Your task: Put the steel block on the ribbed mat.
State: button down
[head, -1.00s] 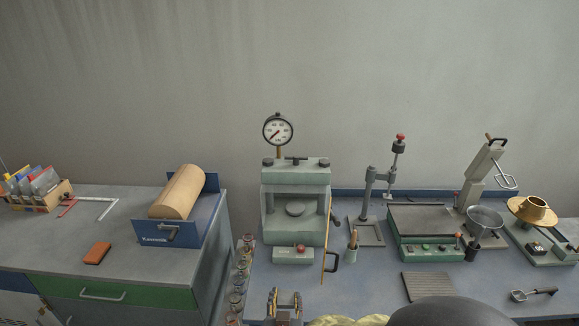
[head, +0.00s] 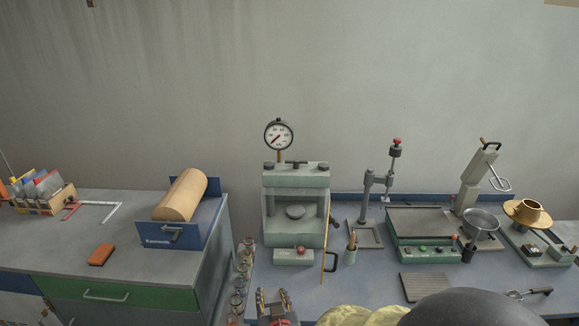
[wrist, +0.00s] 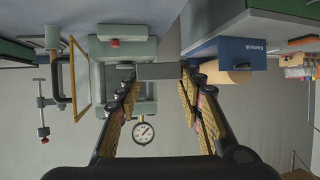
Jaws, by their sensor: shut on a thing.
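The steel block (wrist: 160,71) is a plain grey bar held crosswise between the fingertips of my gripper (wrist: 158,74) in the wrist view. My gripper (head: 274,299) also shows at the bottom edge of the head view, left of the ribbed mat, with its fingers pointing away from me. The block cannot be made out in the head view. The ribbed mat (head: 427,287) is a grey grooved rectangle lying flat on the bench, right of the press, with nothing on it. It is not visible in the wrist view.
The green press (head: 296,215) with its gauge stands just beyond my gripper. A brush pot (head: 350,254) and a green control box (head: 429,250) stand behind the mat. A scoop (head: 530,294) lies to its right.

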jog(key=w+d+f+m+h, duration=0.1)
jog(key=d+f, duration=0.6)
jog(key=d, duration=0.5)
jog(key=d+f+m+h, duration=0.1)
jog(key=d+f, duration=0.6)
jog(key=d, duration=0.5)
jog(key=shift+w+f, duration=0.15)
jog(key=shift+w, duration=0.25)
